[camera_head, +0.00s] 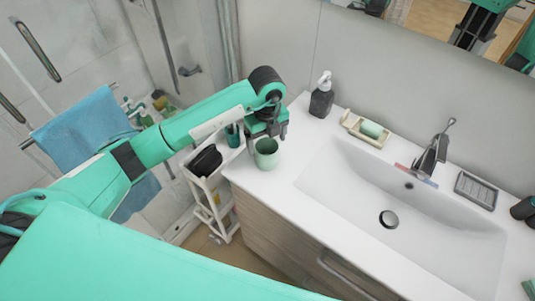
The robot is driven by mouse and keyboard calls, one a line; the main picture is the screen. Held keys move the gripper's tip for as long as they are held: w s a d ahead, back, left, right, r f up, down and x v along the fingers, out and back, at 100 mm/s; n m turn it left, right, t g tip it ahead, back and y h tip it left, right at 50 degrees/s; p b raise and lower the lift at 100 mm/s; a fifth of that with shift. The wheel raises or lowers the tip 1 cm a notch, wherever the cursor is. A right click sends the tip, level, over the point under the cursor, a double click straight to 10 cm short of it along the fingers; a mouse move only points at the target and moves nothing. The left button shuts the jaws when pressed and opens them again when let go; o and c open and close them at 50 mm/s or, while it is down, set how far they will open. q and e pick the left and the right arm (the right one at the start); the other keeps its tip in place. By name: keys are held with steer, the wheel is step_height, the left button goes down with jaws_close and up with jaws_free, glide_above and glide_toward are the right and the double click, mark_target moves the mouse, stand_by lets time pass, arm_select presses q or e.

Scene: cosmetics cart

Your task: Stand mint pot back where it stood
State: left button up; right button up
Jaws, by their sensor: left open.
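The mint pot (266,154) stands upright on the left end of the white counter (300,165), near its corner. My left gripper (269,134) is open, just above and behind the pot's rim in the camera_head view. I cannot tell whether its fingers touch the pot or reach into it. My right gripper is not in view.
A narrow white cart (216,206) stands left of the counter, with a black pouch (206,160) and a dark teal cup (232,135) on top. A soap dispenser (322,95), soap dish (366,130), faucet (432,155) and basin (400,195) lie to the right.

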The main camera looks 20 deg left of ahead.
arm_select(q)
steer(key=shift+r+b, duration=0.45)
steer(key=shift+r, duration=1.75)
